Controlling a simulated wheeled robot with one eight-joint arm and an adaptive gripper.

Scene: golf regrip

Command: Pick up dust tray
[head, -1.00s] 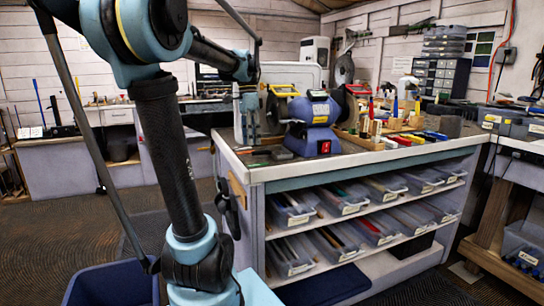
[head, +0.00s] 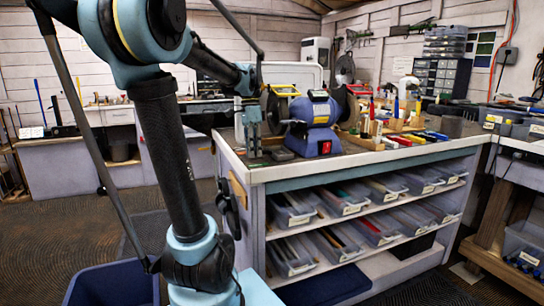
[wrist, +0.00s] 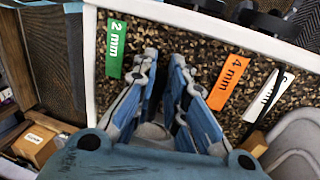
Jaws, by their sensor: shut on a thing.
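My gripper (head: 252,153) points down over the near left corner of the bench top in the head view, left of a blue bench grinder (head: 317,125). In the wrist view my gripper's two blue fingers (wrist: 163,62) stand close together above a speckled brown surface with a pale rim. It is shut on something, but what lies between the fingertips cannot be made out. I cannot pick out the dust tray with certainty. A small dark grey object (head: 281,153) lies on the bench right of my gripper.
Green "2 mm" (wrist: 116,48), orange "4 mm" (wrist: 230,82) and white (wrist: 268,96) labels flank my fingers. A grey rounded object (wrist: 292,145) is close at right. The bench front holds shelves of clear bins (head: 340,243). A blue bin (head: 110,286) stands on the floor.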

